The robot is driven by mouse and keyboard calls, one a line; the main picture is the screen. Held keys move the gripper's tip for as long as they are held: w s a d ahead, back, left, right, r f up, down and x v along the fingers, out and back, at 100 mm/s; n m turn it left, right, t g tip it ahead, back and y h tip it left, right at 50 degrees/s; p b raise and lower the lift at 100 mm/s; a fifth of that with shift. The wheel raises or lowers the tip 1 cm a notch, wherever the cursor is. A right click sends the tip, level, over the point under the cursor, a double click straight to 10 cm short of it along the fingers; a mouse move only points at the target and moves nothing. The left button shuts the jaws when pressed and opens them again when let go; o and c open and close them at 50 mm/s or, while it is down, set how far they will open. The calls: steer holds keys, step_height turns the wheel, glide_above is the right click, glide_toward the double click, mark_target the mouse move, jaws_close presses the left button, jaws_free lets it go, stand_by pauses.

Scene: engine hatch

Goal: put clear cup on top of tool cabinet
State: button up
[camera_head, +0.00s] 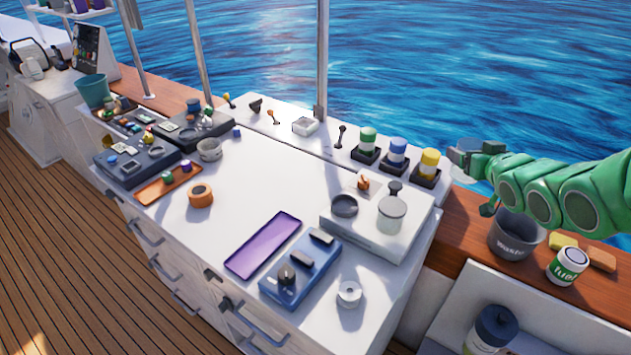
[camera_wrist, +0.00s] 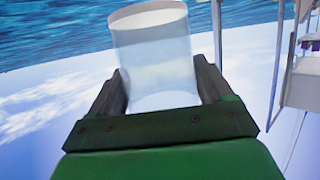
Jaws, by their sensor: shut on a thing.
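My gripper (camera_head: 463,160) is shut on the clear cup, at the right of the head view near the water-side ledge. In the wrist view the clear cup (camera_wrist: 153,50) is a see-through cylinder with a pale rim, between the two dark fingers of my gripper (camera_wrist: 160,84). In the head view the cup is small and hard to make out against the ledge. The tool cabinet (camera_head: 262,185) is a white unit with drawers, left of my gripper. Its middle top is partly bare.
On the cabinet stand a purple tray (camera_head: 263,244), a blue box (camera_head: 300,272), a white scale-like block (camera_head: 375,222), an orange ring (camera_head: 201,195) and dark cases (camera_head: 140,160). Lidded jars (camera_head: 429,165) line its back. A grey bucket (camera_head: 515,235) and white can (camera_head: 567,264) stand right.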

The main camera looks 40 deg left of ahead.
steer(key=s+a+n+g+y, duration=0.25)
steer(key=s+a, duration=0.55)
steer(key=a, duration=0.5)
steer(key=s+a+n+g+y, duration=0.25)
steer(key=s+a, duration=0.55)
steer(key=a, duration=0.4)
steer(key=s+a+n+g, duration=0.45)
steer(key=s+a, duration=0.85)
steer(key=s, duration=0.5)
steer(key=w+a+f, duration=0.2)
steer(key=a+f, duration=0.2)
steer(key=f, duration=0.1)
steer(key=w+a+f, duration=0.2)
steer(key=a+f, duration=0.2)
steer(key=f, duration=0.1)
steer(key=w+a+f, duration=0.3)
steer(key=a+f, duration=0.1)
steer(key=f, duration=0.1)
steer(key=shift+f, duration=1.6)
steer(key=shift+f, duration=0.1)
